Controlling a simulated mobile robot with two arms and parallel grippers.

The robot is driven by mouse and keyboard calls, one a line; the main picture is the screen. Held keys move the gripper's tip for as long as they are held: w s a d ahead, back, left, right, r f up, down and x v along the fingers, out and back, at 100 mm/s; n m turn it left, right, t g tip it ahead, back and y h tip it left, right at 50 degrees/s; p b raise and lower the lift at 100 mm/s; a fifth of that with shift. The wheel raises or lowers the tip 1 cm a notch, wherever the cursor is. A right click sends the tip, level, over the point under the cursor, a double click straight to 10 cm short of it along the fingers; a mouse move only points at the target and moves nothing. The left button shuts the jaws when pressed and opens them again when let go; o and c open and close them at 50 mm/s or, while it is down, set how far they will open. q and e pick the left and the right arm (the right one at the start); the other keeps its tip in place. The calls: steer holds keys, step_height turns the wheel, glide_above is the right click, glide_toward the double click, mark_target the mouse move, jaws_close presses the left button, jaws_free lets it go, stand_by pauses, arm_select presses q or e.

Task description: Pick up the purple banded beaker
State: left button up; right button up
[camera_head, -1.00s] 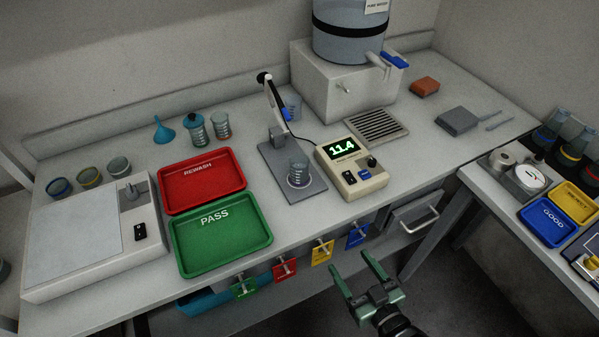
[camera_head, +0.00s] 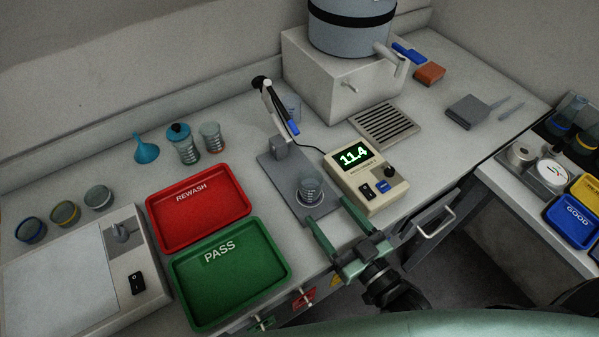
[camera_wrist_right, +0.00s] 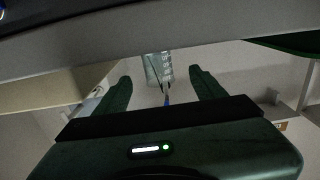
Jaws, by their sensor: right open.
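A small clear beaker (camera_head: 311,190) stands upright on the grey base of the probe stand (camera_head: 285,165), left of the meter. I cannot make out a purple band on it. My right gripper (camera_head: 327,211) is open and empty, its two green fingers pointing toward this beaker from the bench's front side. The fingertips are close to the beaker but not around it. In the right wrist view a clear beaker (camera_wrist_right: 158,66) shows between and beyond the open fingers (camera_wrist_right: 160,78). My left gripper is not in view.
The meter (camera_head: 367,178) reading 11.4 is close on the right. The red REWASH tray (camera_head: 200,230) and green PASS tray (camera_head: 230,290) lie left. A probe arm (camera_head: 275,105) rises behind the stand's base.

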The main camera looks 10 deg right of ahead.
mark_target(317, 193)
steer(key=shift+w+a, duration=0.1)
steer(key=shift+w, duration=0.2)
steer(key=shift+r+p+x, duration=0.25)
steer(key=shift+p+x, duration=0.2)
steer(key=shift+x, duration=0.65)
steer(key=x, duration=0.2)
steer(key=p+x, duration=0.1)
steer(key=x, duration=0.1)
steer(key=shift+d, duration=0.25)
steer(key=shift+w+a+f, duration=0.1)
steer(key=shift+w, duration=0.3)
steer(key=c, duration=1.5)
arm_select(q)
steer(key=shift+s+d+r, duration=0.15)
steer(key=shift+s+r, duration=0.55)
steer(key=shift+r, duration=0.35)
arm_select(e)
jaws_close()
